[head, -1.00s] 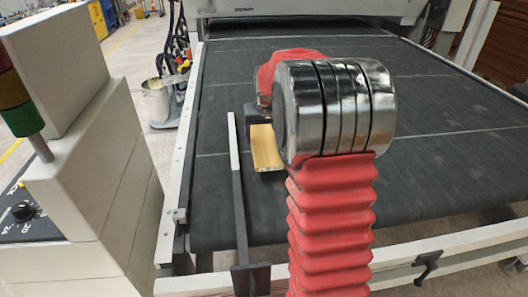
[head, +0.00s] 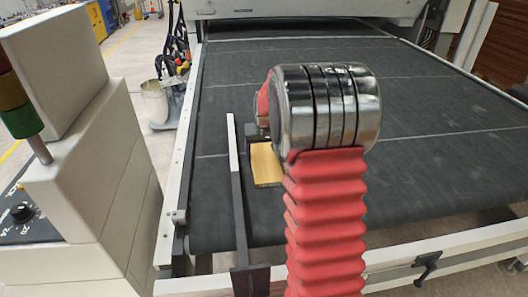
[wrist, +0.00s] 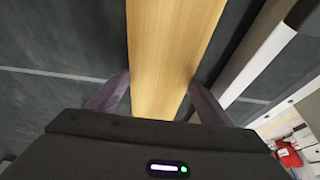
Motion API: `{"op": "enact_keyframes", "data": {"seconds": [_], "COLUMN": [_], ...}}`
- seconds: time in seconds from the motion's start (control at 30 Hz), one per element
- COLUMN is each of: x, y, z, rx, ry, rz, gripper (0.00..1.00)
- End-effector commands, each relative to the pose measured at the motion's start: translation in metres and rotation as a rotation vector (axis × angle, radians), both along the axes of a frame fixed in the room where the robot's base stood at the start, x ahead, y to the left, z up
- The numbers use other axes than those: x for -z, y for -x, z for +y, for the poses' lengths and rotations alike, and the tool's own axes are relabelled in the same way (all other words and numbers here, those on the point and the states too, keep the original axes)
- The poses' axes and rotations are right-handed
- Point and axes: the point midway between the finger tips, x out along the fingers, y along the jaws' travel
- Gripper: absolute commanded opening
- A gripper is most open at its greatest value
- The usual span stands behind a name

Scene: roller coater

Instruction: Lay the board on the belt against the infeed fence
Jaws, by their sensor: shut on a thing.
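The board (head: 266,166) is a pale yellow wooden strip above or on the belt (head: 330,215), just right of the infeed fence (head: 234,160). In the wrist view the board (wrist: 170,45) runs between the two fingers of my gripper (wrist: 160,97), which is shut on it. The fence, a pale-topped bar (wrist: 262,58), shows right of the board there, roughly parallel, with a dark gap between. I cannot tell whether the board touches the belt. My arm hides most of the gripper and the board's far part in the head view.
A grey control cabinet (head: 85,190) with a signal lamp stands left of the belt. A white front rail (head: 400,255) crosses the near end. The belt is clear right of my arm. A bucket (head: 157,102) and hoses stand beyond the left rail.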

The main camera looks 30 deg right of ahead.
Motion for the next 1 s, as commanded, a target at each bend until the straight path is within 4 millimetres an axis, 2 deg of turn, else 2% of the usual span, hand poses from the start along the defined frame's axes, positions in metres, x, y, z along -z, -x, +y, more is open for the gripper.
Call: {"op": "enact_keyframes", "data": {"seconds": [0.23, 0.27, 0.5, 0.83, 1.0], "x": [0.0, 0.001, 0.001, -0.002, -0.015], "y": [0.0, 0.0, 0.0, 0.0, 0.004], "z": [0.0, 0.0, 0.001, 0.001, 0.003], "rx": [0.0, 0.0, -0.001, -0.001, -0.001], "ry": [0.0, 0.0, 0.0, 0.001, 0.002], "rz": [-0.001, 0.0, 0.0, -0.001, -0.003], "gripper": [0.37, 0.76, 0.93, 0.93, 0.93]}}
